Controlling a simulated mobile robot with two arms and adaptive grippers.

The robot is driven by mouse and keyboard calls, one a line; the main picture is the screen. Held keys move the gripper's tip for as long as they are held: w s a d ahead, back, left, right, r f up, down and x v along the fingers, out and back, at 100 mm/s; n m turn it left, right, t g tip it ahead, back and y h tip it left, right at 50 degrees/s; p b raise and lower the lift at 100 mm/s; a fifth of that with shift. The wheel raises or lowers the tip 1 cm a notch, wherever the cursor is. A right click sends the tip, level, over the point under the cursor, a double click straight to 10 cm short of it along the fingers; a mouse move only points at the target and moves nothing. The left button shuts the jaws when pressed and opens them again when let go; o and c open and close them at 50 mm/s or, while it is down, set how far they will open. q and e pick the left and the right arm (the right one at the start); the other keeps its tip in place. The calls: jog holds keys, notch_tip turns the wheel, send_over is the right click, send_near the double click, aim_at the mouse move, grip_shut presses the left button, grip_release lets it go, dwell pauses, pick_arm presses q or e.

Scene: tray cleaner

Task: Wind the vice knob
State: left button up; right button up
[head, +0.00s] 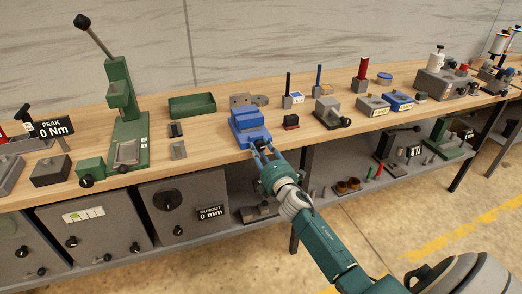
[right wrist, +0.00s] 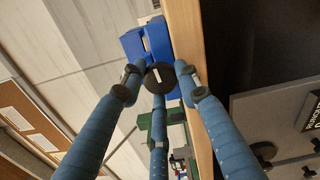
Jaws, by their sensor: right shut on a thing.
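The blue vice (head: 250,118) stands at the front edge of the wooden workbench, its body also showing in the right wrist view (right wrist: 150,38). Its round black knob (right wrist: 160,77), with a pale bar mark on its face, points out past the bench edge. My right gripper (head: 262,150) reaches in from the front right. In the right wrist view its blue fingers (right wrist: 160,84) are closed in around the knob. In the head view the fingers mostly hide the knob. My left gripper is not in view.
A green lever press (head: 122,100) and a green tray (head: 192,105) stand left of the vice. A lower shelf with cabinets (head: 180,207) lies beneath. The floor in front is free.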

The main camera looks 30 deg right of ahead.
jog(key=m, duration=0.5)
jog(key=shift+d+r+m, duration=0.1)
jog(key=shift+d+m, duration=0.05)
jog(key=shift+m, duration=0.15)
jog(key=m+p, duration=0.1)
jog(key=m, duration=0.4)
jog(key=shift+m, duration=0.3)
jog(key=m+p, duration=0.1)
jog(key=m, duration=0.6)
jog(key=m+p, duration=0.1)
jog(key=m, duration=0.2)
jog(key=shift+f+m, duration=0.25)
jog(key=shift+m, duration=0.15)
jog(key=m, duration=0.4)
jog(key=shift+a+f, duration=0.1)
jog(key=shift+a, duration=0.1)
jog(key=m, duration=1)
jog(key=shift+a+b, duration=0.1)
jog(key=shift+b, duration=0.25)
jog(key=m, duration=0.4)
jog(key=shift+b, duration=0.3)
jog(key=shift+m, duration=0.4)
